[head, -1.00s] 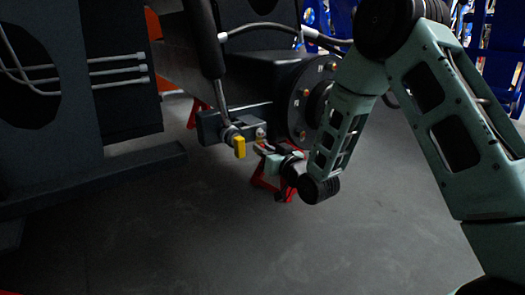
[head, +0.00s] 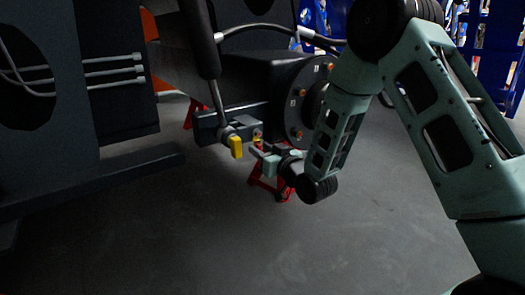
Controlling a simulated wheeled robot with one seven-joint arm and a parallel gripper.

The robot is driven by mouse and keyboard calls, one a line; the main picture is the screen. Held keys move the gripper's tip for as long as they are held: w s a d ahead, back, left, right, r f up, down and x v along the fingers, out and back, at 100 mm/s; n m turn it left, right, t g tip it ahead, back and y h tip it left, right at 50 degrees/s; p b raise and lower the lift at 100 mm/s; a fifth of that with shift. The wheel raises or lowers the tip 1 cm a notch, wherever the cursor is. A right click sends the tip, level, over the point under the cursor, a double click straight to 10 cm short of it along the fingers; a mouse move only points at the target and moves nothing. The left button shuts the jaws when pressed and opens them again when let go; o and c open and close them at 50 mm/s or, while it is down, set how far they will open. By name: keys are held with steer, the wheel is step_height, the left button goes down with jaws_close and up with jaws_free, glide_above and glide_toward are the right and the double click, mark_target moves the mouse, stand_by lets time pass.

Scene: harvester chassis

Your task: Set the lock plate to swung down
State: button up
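A small yellow plate (head: 236,147), which looks like the lock plate, hangs at the lower end of a dark cylinder rod (head: 224,110). It sits beside a grey bracket block (head: 207,127) and points downward with a slight tilt. My gripper (head: 258,152) is just to the right of the yellow plate, with a small gap visible between them in the picture. The gripper is small and dark here, and its finger opening is not clear. Nothing is visibly held.
A dark axle housing with a round bolted flange (head: 300,100) stands behind my gripper. A red stand (head: 268,183) is below and behind it. A dark frame beam (head: 90,180) runs at the left. The grey floor in front is clear.

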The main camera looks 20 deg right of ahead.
steer(key=p+v, duration=1.3)
steer(key=v, duration=0.4)
steer(key=shift+s, duration=0.2)
steer(key=shift+d, duration=0.1)
stand_by(0.3)
